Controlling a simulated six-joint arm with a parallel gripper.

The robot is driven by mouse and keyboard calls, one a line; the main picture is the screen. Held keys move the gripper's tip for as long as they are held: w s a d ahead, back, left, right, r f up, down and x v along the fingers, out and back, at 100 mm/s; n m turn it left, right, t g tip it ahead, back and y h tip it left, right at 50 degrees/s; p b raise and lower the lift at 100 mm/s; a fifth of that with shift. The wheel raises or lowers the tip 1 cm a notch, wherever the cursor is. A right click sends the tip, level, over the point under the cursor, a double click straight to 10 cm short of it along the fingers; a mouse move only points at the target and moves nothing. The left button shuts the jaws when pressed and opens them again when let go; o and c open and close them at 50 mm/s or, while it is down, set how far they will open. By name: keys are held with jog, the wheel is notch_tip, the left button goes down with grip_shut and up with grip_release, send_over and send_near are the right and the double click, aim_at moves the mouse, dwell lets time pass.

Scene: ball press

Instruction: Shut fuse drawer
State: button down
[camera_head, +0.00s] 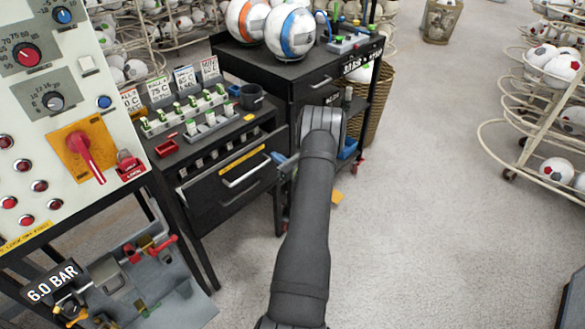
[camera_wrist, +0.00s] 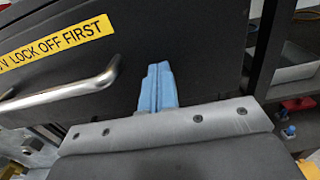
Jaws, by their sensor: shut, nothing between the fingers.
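The fuse drawer (camera_head: 232,192) is in the dark cabinet left of my arm, with a yellow label (camera_head: 242,160) and a metal bar handle (camera_head: 246,170) on its front. A row of pale pieces shows in a dark gap above the front, so it seems to stand partly out. In the wrist view the drawer front (camera_wrist: 190,40) fills much of the picture, with its handle (camera_wrist: 65,95) at left. My gripper (camera_wrist: 158,72) has its blue fingers together, empty, at the front right of the handle. I cannot tell whether they touch it. My gripper is mostly hidden in the head view.
Fuse holders (camera_head: 185,110) and a dark cup (camera_head: 251,96) stand on the cabinet top. A black cart (camera_head: 290,75) with balls is behind my arm. A control panel (camera_head: 60,110) with a red switch is at left. The floor (camera_head: 430,200) to the right is clear.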

jog(key=x, duration=0.8)
jog(key=shift+w+a+r, duration=0.15)
jog(key=shift+a, duration=0.05)
jog(key=shift+a, duration=0.1)
jog(key=v, duration=1.4)
jog(key=shift+d, duration=0.35)
jog(key=shift+a, duration=0.1)
send_near(252, 140)
jog(key=x, duration=0.3)
jog(key=shift+w+a, duration=0.1)
